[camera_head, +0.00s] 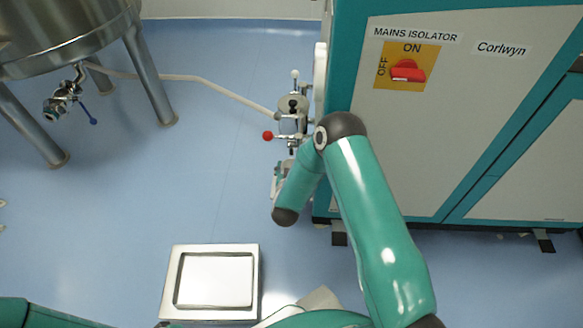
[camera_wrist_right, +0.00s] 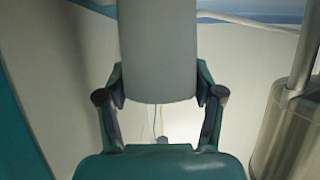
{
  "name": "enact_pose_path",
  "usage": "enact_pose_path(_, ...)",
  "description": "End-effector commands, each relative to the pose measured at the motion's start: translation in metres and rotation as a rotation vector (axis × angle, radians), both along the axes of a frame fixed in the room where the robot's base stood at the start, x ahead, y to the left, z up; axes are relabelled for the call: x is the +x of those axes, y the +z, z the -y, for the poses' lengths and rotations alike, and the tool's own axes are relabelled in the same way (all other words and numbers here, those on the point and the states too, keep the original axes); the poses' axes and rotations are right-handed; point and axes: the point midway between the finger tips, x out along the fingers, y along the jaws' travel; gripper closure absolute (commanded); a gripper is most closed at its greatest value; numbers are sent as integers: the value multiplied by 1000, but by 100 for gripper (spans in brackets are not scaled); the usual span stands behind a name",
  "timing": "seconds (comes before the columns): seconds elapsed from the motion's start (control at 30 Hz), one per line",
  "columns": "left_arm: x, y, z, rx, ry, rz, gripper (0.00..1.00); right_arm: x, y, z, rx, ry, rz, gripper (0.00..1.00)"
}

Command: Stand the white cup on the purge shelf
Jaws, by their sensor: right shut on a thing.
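In the right wrist view my right gripper (camera_wrist_right: 160,92) is shut on the white cup (camera_wrist_right: 158,48), with one finger on each side of its wall. The cup looks pale grey in the shade. A small pale bracket-like part (camera_head: 276,182) shows below the valve assembly (camera_head: 292,118), partly behind my arm. I cannot tell whether it is the purge shelf. My left gripper is not in view.
The teal and white machine cabinet (camera_head: 480,130) with a red mains isolator (camera_head: 407,71) stands at right. A steel vessel (camera_head: 60,35) on legs is at upper left, with a hose (camera_head: 195,79) running to the valves. A steel tray (camera_head: 168,285) sits low. Blue floor lies clear between.

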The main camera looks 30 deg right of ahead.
Motion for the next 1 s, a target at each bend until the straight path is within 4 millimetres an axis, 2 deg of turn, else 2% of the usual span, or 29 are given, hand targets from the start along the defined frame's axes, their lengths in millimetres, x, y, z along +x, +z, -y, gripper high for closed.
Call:
enact_pose_path(0.47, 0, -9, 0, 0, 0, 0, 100, 0, -10, 0, 0, 0, 0, 63)
enact_pose_path(0.5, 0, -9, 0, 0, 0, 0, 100, 0, -10, 0, -1, 0, 1, 30)
enact_pose_path(0.67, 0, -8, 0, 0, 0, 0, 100, 0, -9, 0, 0, 0, 0, 4)
enact_pose_path(1.0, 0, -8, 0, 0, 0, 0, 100, 0, -9, -1, 0, 1, -1, 4)
